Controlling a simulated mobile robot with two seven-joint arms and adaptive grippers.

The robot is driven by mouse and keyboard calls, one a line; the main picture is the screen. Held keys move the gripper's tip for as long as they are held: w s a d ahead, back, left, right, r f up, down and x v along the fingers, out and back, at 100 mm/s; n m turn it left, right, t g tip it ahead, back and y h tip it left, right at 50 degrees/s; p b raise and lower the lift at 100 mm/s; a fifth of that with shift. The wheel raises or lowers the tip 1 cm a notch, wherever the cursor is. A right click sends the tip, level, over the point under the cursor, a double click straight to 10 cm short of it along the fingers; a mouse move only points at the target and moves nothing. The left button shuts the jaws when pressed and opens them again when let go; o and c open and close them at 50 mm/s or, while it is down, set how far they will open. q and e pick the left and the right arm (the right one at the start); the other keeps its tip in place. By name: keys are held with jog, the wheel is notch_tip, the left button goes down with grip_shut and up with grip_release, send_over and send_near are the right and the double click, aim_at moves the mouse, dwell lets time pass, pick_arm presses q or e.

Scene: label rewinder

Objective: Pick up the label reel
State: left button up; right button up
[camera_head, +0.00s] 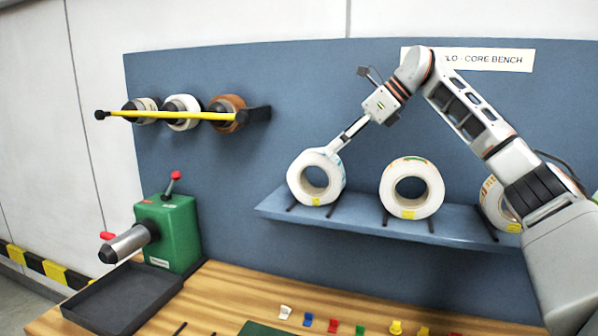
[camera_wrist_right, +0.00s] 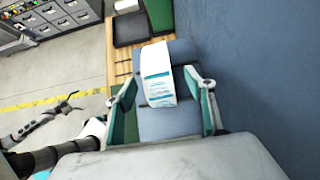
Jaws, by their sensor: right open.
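Three white label reels stand on edge on the blue shelf (camera_head: 370,229): a left one (camera_head: 316,178), a middle one (camera_head: 411,188) and a right one partly hidden by my right arm. My right gripper (camera_head: 342,139) is at the upper right edge of the left reel. In the right wrist view the open right gripper (camera_wrist_right: 162,86) has a finger on each side of this reel (camera_wrist_right: 158,76). Contact cannot be told. What looks like my left gripper (camera_wrist_right: 62,107) is small at the wrist view's left, its jaws unclear; the head view does not show it.
Several reels hang on a yellow bar (camera_head: 170,116) on the back panel. A green machine (camera_head: 176,232) with a grey spindle stands on the wooden bench beside a dark tray (camera_head: 124,299). Small coloured pieces line the bench front. Space above the middle reel is clear.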

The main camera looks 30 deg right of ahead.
aim_at(314, 160)
jog(key=shift+w+r, duration=0.1)
jog(key=shift+w, duration=0.1)
jog(key=shift+w+a, duration=0.1)
jog(key=shift+a, duration=0.05)
jog(key=x, duration=0.2)
jog(key=shift+a+f, duration=0.2)
jog(key=shift+f, duration=0.1)
jog(key=x, duration=0.4)
jog(key=shift+w+a+f, duration=0.15)
jog(key=shift+a, duration=0.15)
grip_shut()
